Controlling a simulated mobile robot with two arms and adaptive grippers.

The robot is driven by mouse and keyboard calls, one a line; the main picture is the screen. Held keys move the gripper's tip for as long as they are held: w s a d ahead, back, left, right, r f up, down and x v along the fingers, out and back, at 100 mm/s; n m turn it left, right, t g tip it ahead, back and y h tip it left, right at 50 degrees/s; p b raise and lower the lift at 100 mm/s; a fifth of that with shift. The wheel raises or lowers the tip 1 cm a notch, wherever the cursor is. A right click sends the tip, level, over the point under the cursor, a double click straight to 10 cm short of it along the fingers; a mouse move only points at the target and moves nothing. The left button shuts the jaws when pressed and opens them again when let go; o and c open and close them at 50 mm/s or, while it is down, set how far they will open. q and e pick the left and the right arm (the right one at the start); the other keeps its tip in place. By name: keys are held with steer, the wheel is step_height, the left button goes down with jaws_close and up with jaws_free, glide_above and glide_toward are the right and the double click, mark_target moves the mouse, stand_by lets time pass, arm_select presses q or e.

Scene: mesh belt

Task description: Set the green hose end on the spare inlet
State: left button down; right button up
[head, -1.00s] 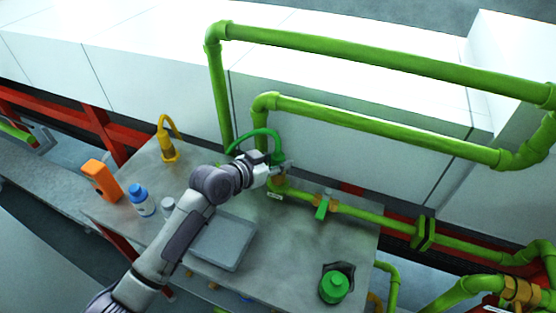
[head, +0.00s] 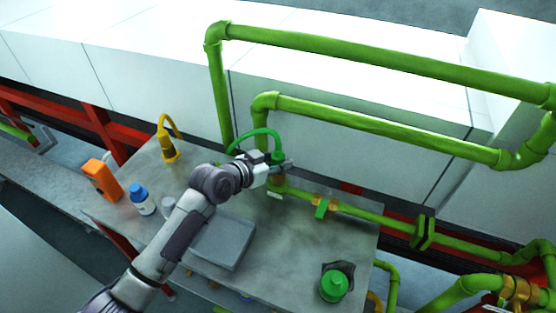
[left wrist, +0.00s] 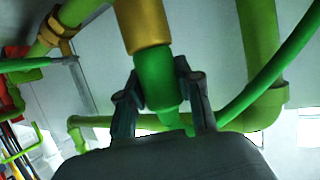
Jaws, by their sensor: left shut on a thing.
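My left gripper (head: 283,168) is shut on the green hose end (left wrist: 156,78), which sits between both fingers in the left wrist view. The green hose (head: 262,132) arches from it to the left in the head view. A brass-coloured fitting (left wrist: 145,25) lies in line with the hose end and appears to meet it in the left wrist view. In the head view a brass stub (head: 277,184) stands just below the gripper. It may be the spare inlet; I cannot tell whether the hose end is fully seated. My right gripper is out of view.
Green pipes (head: 380,121) rise behind the bench (head: 300,240). A green-handled valve (head: 321,208) is to the right. A grey tray (head: 222,243), a blue-capped bottle (head: 142,199), an orange device (head: 101,179), a yellow hose (head: 169,143) and a green knob (head: 334,286) stand around.

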arm_select(q)
steer(key=shift+f+b, duration=0.4)
steer(key=shift+f, duration=0.2)
stand_by(0.6)
steer(key=c, duration=1.1)
jaws_free()
steer(key=shift+o, duration=0.2)
steer(key=shift+s, duration=0.1)
